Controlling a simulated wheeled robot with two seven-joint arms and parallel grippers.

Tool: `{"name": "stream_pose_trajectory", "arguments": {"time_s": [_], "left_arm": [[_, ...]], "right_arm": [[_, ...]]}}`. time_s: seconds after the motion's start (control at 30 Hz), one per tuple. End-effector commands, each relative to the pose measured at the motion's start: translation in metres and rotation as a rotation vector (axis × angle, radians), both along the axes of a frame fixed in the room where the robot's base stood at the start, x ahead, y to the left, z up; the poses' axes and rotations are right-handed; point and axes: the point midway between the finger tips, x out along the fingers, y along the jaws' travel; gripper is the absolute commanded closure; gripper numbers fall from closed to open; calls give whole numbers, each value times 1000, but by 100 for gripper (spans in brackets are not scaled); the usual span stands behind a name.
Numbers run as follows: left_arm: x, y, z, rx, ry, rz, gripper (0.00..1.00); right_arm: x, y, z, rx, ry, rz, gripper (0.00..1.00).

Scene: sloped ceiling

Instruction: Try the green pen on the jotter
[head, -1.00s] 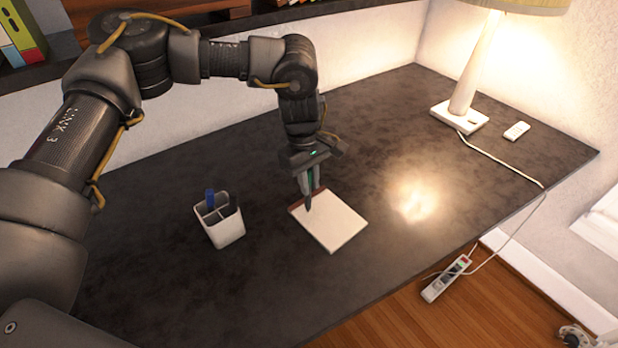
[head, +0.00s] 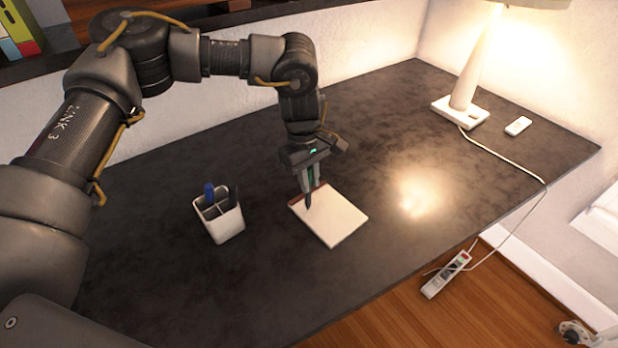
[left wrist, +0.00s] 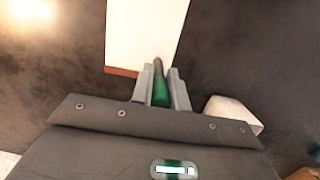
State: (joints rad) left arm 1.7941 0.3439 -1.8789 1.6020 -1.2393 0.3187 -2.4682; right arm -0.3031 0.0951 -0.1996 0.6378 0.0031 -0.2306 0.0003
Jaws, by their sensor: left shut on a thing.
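The jotter (head: 335,219), a white pad with a dark red bound edge, lies flat on the dark desk. My left gripper (head: 309,188) is over the jotter's bound-edge end, pointing down. It is shut on the green pen, which shows between the fingers in the left wrist view (left wrist: 160,90). The pen's dark lower end points down at the jotter; I cannot tell whether it touches the paper. The jotter also shows in the left wrist view (left wrist: 143,38). My right gripper is not in view.
A white pen holder (head: 225,223) with a blue pen (head: 209,192) and a dark pen (head: 232,194) stands left of the jotter. A lamp (head: 463,105) and a small white remote (head: 518,126) are at the back right. A cable runs over the desk's right edge to a power strip (head: 446,275).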

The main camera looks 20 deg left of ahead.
Motion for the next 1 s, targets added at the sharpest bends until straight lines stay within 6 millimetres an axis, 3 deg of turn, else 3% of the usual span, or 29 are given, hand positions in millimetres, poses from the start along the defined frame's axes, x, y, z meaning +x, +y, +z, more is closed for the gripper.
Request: {"name": "stream_pose_trajectory", "arguments": {"time_s": [1.0], "left_arm": [[34, -24, 0, 1, -1, 0, 100]], "right_arm": [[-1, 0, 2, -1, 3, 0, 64]]}}
